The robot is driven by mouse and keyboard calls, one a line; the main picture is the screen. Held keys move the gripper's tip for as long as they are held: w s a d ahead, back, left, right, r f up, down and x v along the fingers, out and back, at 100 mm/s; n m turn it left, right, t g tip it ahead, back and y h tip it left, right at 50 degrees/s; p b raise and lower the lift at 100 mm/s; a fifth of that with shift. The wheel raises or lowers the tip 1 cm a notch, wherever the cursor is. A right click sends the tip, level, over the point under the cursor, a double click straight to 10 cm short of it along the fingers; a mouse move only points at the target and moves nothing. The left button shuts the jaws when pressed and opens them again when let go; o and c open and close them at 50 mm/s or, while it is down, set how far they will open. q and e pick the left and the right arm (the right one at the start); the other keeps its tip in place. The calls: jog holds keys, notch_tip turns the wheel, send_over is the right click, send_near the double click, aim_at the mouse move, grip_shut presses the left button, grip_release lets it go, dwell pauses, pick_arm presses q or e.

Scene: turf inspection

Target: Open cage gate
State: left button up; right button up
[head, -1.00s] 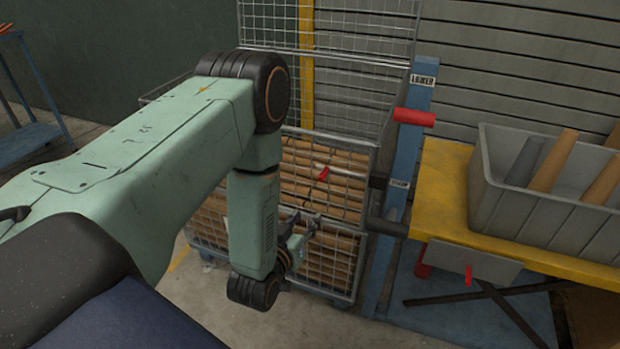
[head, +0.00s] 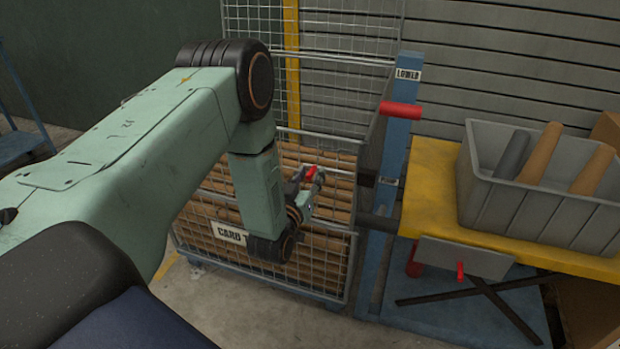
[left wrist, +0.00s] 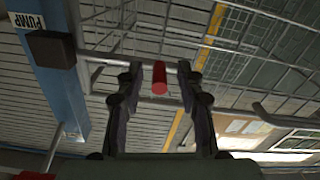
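The wire mesh cage (head: 345,262) is filled with brown cardboard tubes. Its front gate has a horizontal rail and a small red latch handle (head: 310,172) near the middle. My left gripper (head: 306,188) is right at this red handle, in front of the mesh. In the left wrist view, the two fingers of my left gripper (left wrist: 160,72) are spread apart with the red handle (left wrist: 160,78) between them. A gap shows on both sides of the handle. My left forearm hides part of the gate. My right gripper is not in view.
A blue post (head: 398,150) with a red lever (head: 400,110) stands right of the cage. Beside it, a yellow lift table (head: 430,190) carries a grey bin (head: 540,205) with tubes. A "CARD" sign (head: 229,233) hangs on the cage front. Bare floor lies in front.

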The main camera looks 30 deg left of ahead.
pick_arm(q)
grip_shut()
dwell(0.3)
dwell(0.5)
